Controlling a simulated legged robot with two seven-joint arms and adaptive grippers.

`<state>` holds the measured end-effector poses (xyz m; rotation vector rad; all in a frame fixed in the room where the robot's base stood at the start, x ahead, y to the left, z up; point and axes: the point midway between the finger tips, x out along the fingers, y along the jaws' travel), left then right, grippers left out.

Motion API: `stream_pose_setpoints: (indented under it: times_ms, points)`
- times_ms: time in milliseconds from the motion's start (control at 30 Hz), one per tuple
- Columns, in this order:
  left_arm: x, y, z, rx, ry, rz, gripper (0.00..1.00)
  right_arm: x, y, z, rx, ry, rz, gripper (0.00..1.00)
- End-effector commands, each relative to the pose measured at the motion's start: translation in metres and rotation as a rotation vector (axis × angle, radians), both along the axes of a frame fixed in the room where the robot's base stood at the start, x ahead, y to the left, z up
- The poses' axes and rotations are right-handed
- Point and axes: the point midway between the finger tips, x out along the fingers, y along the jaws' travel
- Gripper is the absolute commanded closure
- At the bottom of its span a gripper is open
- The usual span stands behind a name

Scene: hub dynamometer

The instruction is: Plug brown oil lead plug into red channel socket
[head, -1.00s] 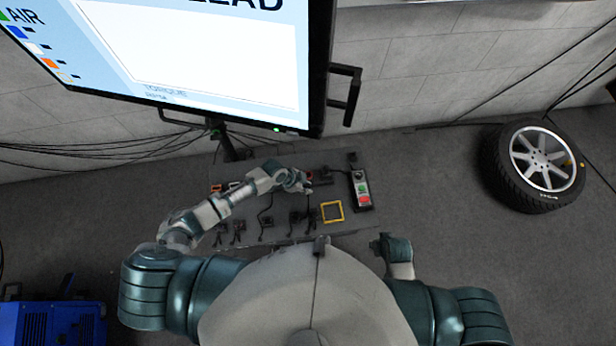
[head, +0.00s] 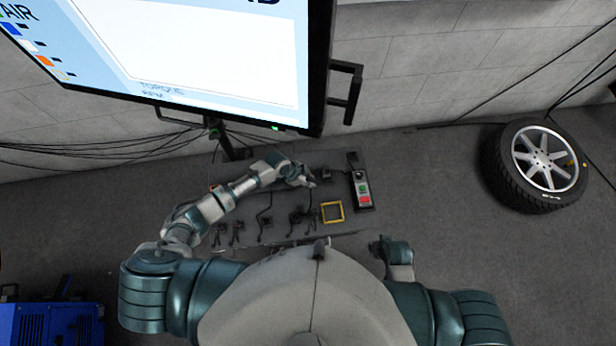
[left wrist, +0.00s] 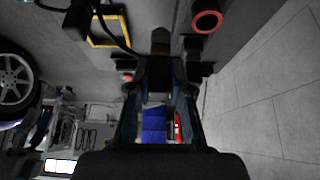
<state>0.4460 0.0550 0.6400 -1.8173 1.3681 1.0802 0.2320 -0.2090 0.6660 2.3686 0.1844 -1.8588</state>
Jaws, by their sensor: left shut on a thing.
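My left gripper (head: 309,182) is over the dark board at its back middle, and it also shows in the left wrist view (left wrist: 160,72). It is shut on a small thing. A brown piece (left wrist: 160,40) shows at its fingertips and looks like the brown oil lead plug, partly hidden by the fingers. A red ring with a dark centre (left wrist: 207,21) lies to the right of the fingertips in the wrist view, apart from the brown piece; I cannot tell if it is the red channel socket. My right gripper (head: 377,245) is low beside my body, too small to read.
A yellow square frame (head: 332,212) lies on the board (head: 285,238), near several dark leads. A button box (head: 361,190) with green and red buttons stands at the right. A monitor (head: 220,60) hangs behind. A wheel (head: 540,165) lies far right, a blue machine (head: 60,322) far left.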

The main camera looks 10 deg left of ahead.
Motion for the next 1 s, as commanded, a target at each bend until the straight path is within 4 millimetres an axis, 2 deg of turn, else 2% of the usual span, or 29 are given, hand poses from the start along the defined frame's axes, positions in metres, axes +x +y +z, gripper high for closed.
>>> stream_pose_setpoints:
  times_ms: [700,1000]
  points:
    - [0.046,0.013,-0.002,-0.001,0.000,0.000,1.00,-0.006,0.000,-0.036,0.000,0.018,0.000,0.60]
    - [0.054,0.016,0.000,-0.001,-0.001,-0.001,1.00,-0.007,0.000,-0.040,0.000,0.020,0.000,0.60]
